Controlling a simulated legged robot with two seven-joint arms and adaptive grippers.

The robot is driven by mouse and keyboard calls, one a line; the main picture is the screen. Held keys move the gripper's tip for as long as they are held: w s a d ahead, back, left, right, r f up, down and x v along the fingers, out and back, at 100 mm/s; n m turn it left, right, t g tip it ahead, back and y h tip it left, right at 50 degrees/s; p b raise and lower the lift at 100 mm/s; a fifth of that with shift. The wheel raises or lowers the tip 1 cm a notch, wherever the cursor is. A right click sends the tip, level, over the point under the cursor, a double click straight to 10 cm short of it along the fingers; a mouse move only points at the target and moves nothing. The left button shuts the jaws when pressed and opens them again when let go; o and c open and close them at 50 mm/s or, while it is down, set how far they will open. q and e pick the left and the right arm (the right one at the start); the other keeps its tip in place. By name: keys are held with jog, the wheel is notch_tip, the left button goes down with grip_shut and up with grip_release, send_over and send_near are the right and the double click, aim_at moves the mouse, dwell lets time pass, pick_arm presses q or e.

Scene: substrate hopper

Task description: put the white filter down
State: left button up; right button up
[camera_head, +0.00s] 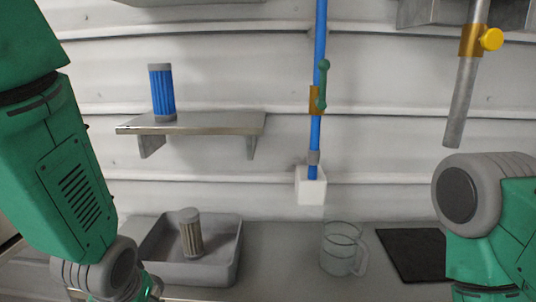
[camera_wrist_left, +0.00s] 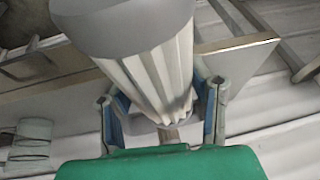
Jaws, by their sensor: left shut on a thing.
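The white filter (camera_wrist_left: 150,75), ribbed with grey end caps, fills the middle of the left wrist view. My left gripper (camera_wrist_left: 160,103) has its fingers on both sides of the filter and is shut on it. In the head view my left arm reaches down to the bottom edge, left of the grey tray (camera_head: 228,262). The gripper's fingers and the held filter cannot be made out there. My right arm comes in at the right, but its gripper is out of view.
A beige-grey ribbed filter (camera_head: 191,234) stands inside the tray. A blue filter (camera_head: 161,92) stands on the wall shelf (camera_head: 200,124). A clear jug (camera_head: 342,248) and a black mat (camera_head: 410,252) are on the counter (camera_head: 285,262). Counter between tray and jug is clear.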

pick_arm(q)
jog(key=s, duration=0.1)
jog(key=f, duration=0.1)
jog(key=s, duration=0.1)
jog(key=shift+s+d+f, duration=0.2)
jog(key=shift+s+f, duration=0.05)
jog(key=shift+s, duration=0.05)
jog(key=f, duration=0.1)
jog(key=s+f, duration=0.2)
jog(key=f, duration=0.1)
jog(key=shift+s+a, duration=0.2)
jog(key=shift+a, duration=0.1)
pick_arm(e)
jog(key=shift+s, duration=0.3)
pick_arm(q)
jog(key=shift+w+d, duration=0.1)
jog(key=shift+d, duration=0.05)
